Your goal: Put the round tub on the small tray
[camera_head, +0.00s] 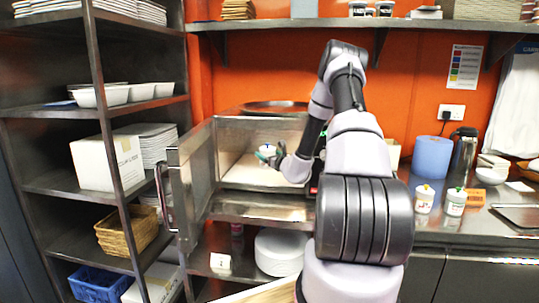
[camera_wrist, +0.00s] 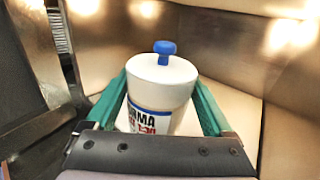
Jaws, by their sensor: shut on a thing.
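The round tub (camera_wrist: 160,85) is white with printed lettering and a blue knob on its lid. In the wrist view it stands upright between the green fingers of my gripper (camera_wrist: 162,110), which is shut on it. In the head view the tub (camera_head: 268,149) and my gripper (camera_head: 270,156) are inside an open metal cabinet. The tub's base is hidden, so I cannot tell whether it touches the cabinet floor. A flat metal tray (camera_head: 520,216) lies on the counter at the far right, cut by the picture edge; it may be the small tray.
The cabinet door (camera_head: 190,185) stands open at the left. Two similar tubs, one yellow-knobbed (camera_head: 424,200) and one green-knobbed (camera_head: 455,201), stand on the right counter. A blue roll (camera_head: 432,157), a flask (camera_head: 463,150) and bowls (camera_head: 491,172) stand behind them. Shelves fill the left.

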